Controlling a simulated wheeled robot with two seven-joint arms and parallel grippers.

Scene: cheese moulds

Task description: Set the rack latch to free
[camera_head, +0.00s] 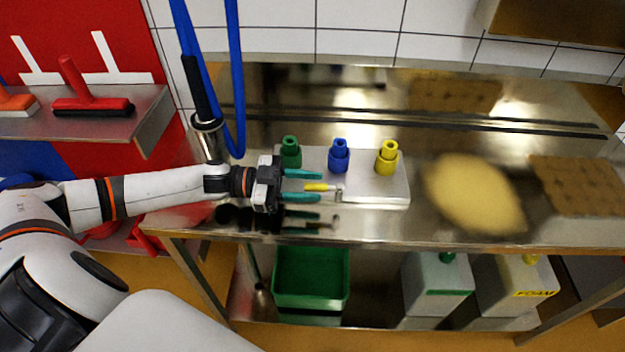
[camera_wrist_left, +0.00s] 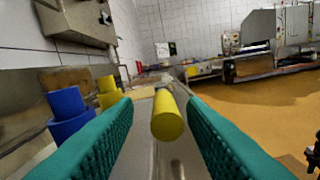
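The rack is a pale metal block (camera_head: 372,190) on the steel bench. A short yellow latch handle (camera_head: 318,187) lies level at its front, its right end at a small metal pivot (camera_head: 337,192). My left gripper (camera_head: 317,186) comes in from the left with its teal fingers spread on both sides of the handle. In the left wrist view the yellow handle (camera_wrist_left: 167,117) stands between the two fingers, with a gap on each side, its round end toward the camera. Any latch markings are too small to read. My right gripper is not in view.
Green (camera_head: 290,155), blue (camera_head: 339,156) and yellow (camera_head: 388,158) nozzles stand on the rack, close behind my left gripper. A blue hose (camera_head: 234,80) hangs at the left. A green crate (camera_head: 311,292) sits below.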

